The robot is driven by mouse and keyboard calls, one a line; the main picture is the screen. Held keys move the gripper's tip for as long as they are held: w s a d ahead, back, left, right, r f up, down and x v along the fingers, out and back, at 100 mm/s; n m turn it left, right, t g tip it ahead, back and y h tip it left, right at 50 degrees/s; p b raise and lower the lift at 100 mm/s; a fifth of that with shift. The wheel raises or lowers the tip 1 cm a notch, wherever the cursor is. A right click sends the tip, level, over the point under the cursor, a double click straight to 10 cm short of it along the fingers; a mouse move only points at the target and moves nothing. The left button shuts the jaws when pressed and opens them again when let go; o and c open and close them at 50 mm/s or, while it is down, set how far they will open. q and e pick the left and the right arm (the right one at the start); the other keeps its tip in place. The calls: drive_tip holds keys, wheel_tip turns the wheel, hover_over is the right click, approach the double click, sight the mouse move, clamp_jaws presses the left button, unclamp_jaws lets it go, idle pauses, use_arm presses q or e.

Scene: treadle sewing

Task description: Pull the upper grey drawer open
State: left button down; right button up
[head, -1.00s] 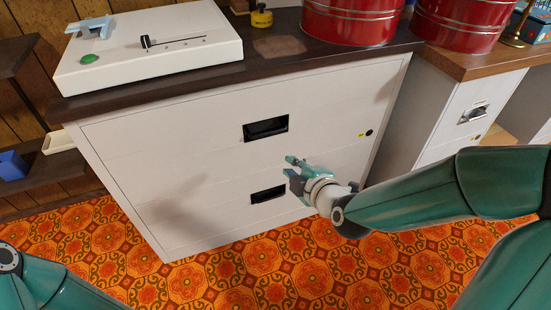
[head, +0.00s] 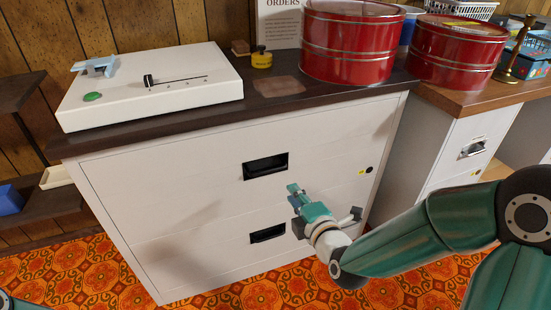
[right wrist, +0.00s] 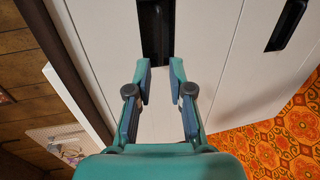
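The upper grey drawer (head: 190,175) is the pale upper front of the cabinet and sits flush, closed. Its black recessed handle (head: 265,166) shows in the head view and, beyond my fingertips, in the right wrist view (right wrist: 155,32). The lower drawer's handle (head: 267,234) is below it, and shows at the right in the right wrist view (right wrist: 287,24). My right gripper (head: 295,193) is in front of the cabinet, just below and right of the upper handle. In the right wrist view its fingers (right wrist: 160,82) are apart with nothing between them. My left gripper is out of view.
On the dark cabinet top (head: 190,119) are a white panel with a slider (head: 150,95), a yellow tin (head: 262,60) and a red drum (head: 350,45). A second cabinet (head: 462,140) stands at the right. Patterned floor (head: 90,272) lies in front.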

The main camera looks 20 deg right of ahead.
sight(276, 168)
drive_tip(key=x, duration=1.4)
drive_tip(key=shift+p, duration=0.35)
clamp_jaws()
drive_tip(key=shift+d, duration=0.2)
drive_tip(key=shift+s+a+f, duration=0.1)
drive_tip(key=shift+f, duration=0.05)
